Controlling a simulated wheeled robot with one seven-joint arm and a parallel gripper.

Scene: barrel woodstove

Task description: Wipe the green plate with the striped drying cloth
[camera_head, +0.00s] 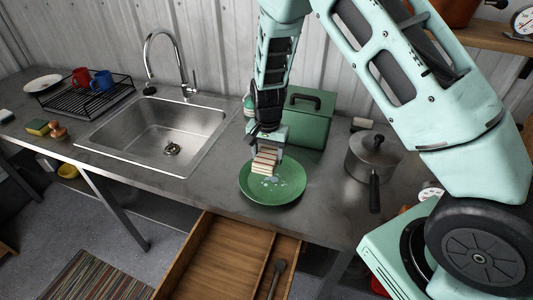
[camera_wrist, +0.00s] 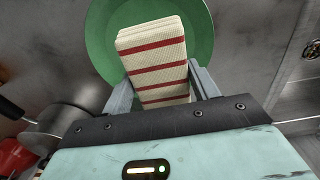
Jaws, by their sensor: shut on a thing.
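The green plate (camera_head: 287,194) sits on the grey counter, right of the sink, near the front edge above the open drawer. Small pale marks show on its middle. The striped drying cloth (camera_head: 264,162), folded into a cream pad with red stripes, is over the plate; it also shows in the wrist view (camera_wrist: 155,60), with the green plate (camera_wrist: 100,40) behind it. My gripper (camera_head: 266,150) points down and is shut on the cloth, its fingers on both sides of it in the wrist view (camera_wrist: 160,88). I cannot tell whether the cloth touches the plate.
A green box (camera_head: 304,118) stands behind the plate. A lidded pot (camera_head: 371,158) stands to the right, its handle toward the front. The sink (camera_head: 160,130) lies to the left, with a dish rack (camera_head: 85,95) and mugs beyond. An open wooden drawer (camera_head: 225,258) juts out below the counter.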

